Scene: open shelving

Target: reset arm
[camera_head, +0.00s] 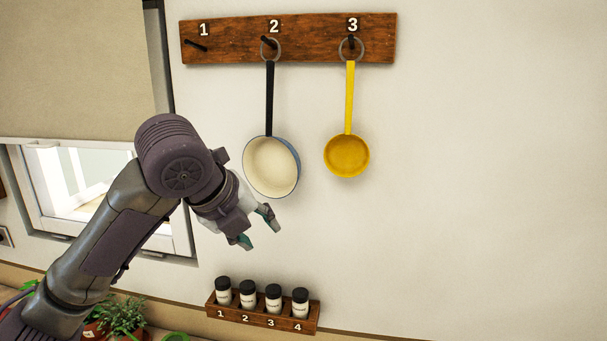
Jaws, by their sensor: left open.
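My left arm comes in from the lower left. Its gripper (257,229) is open, with nothing between the fingers. It is in front of the wall, just below the blue-rimmed pan (271,166), and appears apart from it. That pan hangs by its dark handle from the hook marked 2. A yellow pan (347,156) hangs from the hook marked 3. The hook marked 1 (196,45) is bare. My right gripper is not in view.
A wooden hook board (315,49) is on the wall. Below the gripper is a wooden rack (263,318) with several black-capped jars. A window (82,180) with a blind and green plants (121,316) are at the left. The wall at the right is clear.

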